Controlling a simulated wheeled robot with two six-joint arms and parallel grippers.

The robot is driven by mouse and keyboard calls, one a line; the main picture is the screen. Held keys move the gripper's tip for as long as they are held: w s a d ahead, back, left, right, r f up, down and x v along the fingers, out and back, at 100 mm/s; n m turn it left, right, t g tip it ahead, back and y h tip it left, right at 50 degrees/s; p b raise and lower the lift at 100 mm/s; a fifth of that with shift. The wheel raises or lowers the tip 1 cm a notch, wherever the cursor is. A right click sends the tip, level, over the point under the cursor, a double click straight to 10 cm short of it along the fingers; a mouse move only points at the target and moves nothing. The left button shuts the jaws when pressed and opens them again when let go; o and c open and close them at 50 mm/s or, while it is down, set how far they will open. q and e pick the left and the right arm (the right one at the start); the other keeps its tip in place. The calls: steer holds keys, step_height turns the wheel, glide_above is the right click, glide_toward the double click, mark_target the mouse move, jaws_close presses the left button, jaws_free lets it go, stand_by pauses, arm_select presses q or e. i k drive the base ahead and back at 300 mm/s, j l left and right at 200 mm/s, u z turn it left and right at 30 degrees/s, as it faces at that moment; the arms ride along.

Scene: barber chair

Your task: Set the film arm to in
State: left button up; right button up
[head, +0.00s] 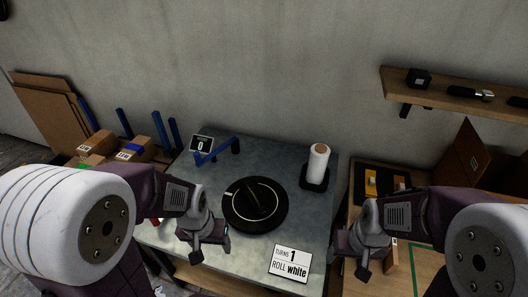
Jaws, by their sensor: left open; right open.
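A blue bar, which looks like the film arm (214,154), stands at the back left of the grey bench top (305,225). It runs from beside the small "0" sign (202,144) to a dark post, behind the black turntable (277,213). I cannot tell whether it is in or out. My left gripper (197,256) is open and empty at the front left of the turntable, apart from the bar. My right gripper (363,268) is open and empty beyond the bench's right edge.
A white roll (318,162) stands on a black holder at the back right. A card (290,262) reading "TURNS 1 ROLL white" is at the front. Boxes (99,144) lie left. A wooden shelf (450,92) hangs at upper right.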

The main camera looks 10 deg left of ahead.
mark_target(199, 162)
steer(key=j+z, duration=0.5)
steer(key=k+j+z, duration=0.1)
steer(key=j+z, duration=0.35)
steer(key=j, duration=0.2)
